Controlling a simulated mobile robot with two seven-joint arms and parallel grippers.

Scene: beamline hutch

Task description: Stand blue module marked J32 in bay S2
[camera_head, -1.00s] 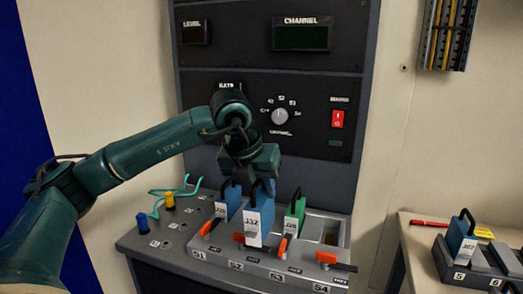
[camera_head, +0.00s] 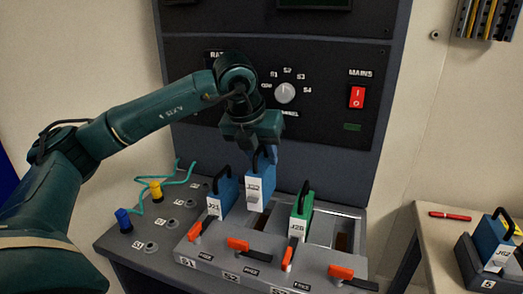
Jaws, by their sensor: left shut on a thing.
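The blue module marked J32 (camera_head: 257,194) is upright, with a white front label and a black handle on top. My left gripper (camera_head: 262,148) is shut on its top. The module is between the blue module marked J21 (camera_head: 222,197) in bay S1 and the green module (camera_head: 301,214) in bay S3. It sits higher than both, over bay S2 (camera_head: 232,276); I cannot tell whether its lower end is inside the bay. The S2 orange lever (camera_head: 240,244) lies sideways at the bay's front. My right gripper is not in view.
Bay S4 (camera_head: 341,243) is empty, its orange lever (camera_head: 342,272) sideways. The S1 lever (camera_head: 194,231) and S3 lever (camera_head: 289,254) point toward their modules. Blue (camera_head: 123,220) and yellow (camera_head: 155,191) plugs with green cables stand left. A side table (camera_head: 430,235) is at right.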

